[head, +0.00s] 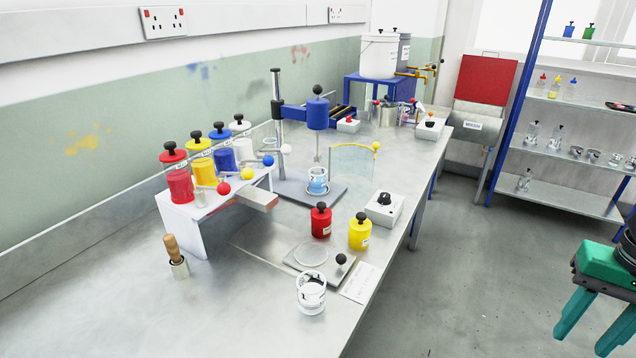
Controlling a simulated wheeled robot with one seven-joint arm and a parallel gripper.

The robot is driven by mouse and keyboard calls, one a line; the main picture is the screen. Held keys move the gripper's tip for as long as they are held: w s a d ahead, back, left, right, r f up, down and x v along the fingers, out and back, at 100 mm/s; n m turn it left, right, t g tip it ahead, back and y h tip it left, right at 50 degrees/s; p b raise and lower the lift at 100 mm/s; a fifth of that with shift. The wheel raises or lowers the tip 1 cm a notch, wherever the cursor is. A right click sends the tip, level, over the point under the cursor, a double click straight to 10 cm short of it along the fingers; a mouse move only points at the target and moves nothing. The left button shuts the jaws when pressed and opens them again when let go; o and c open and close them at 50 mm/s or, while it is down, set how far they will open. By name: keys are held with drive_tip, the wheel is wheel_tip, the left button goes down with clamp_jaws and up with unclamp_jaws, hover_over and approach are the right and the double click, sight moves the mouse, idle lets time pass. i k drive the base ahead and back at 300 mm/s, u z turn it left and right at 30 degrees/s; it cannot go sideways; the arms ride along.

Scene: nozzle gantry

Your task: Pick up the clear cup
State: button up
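A clear cup (311,293) stands upright on the bench near its front edge, just in front of a flat plate with a round disc. Dark marks show through its wall, and I cannot tell whether it holds anything. A second clear cup (317,182) with blue contents stands under the stirrer on a grey base plate. My gripper (581,344) is at the far right edge, beyond the bench and over the floor. Its two green fingers are apart with nothing visible between them. It is well away from both cups, and its wrist is cut off by the frame.
A red pot (320,221), a yellow pot (359,232) and the plate (318,264) with a black knob stand behind the front cup. A white card (359,283) lies to its right. A wooden-handled brush (174,257) stands left. The bench's front left is clear.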

sight(318, 181)
drive_tip(key=k, duration=1.3)
drive_tip(key=z, duration=0.45)
drive_tip(key=i, duration=1.9)
drive_tip(key=u, duration=0.75)
